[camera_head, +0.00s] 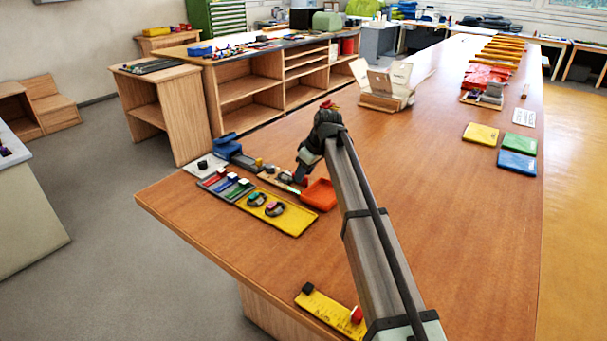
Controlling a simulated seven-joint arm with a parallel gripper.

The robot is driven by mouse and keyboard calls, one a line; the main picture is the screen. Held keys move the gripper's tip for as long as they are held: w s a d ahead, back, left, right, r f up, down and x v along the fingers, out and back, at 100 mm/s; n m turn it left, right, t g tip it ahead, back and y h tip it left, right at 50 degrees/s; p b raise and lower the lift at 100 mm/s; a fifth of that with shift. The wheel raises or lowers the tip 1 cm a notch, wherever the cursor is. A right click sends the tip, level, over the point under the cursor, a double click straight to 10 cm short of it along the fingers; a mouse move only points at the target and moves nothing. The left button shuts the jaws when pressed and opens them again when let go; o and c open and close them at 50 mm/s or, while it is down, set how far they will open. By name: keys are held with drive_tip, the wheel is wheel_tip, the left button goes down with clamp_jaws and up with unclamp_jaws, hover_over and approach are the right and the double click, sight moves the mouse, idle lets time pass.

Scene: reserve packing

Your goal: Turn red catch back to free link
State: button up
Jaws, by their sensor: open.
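My gripper (301,176) hangs over the left part of the wooden table, fingers pointing down. It is open, and I see nothing held in it. Below it lies a narrow light board (279,181) with small dark parts, partly hidden by the gripper. A small red piece (356,315) sits on a yellow strip (330,309) at the front edge, beside my arm, with a black block (308,288) at the strip's other end. I cannot tell whether this red piece is the catch. No link can be made out clearly at this size.
An orange-red tray (319,194) lies right of the gripper. A yellow tray (290,220) with two round parts and a board with coloured blocks (222,183) lie left and in front. Blue blocks (227,146) stand behind.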

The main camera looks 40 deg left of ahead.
drive_tip(key=shift+a+f, duration=0.2)
drive_tip(key=shift+f, duration=0.2)
drive_tip(key=shift+c, duration=0.3)
clamp_jaws()
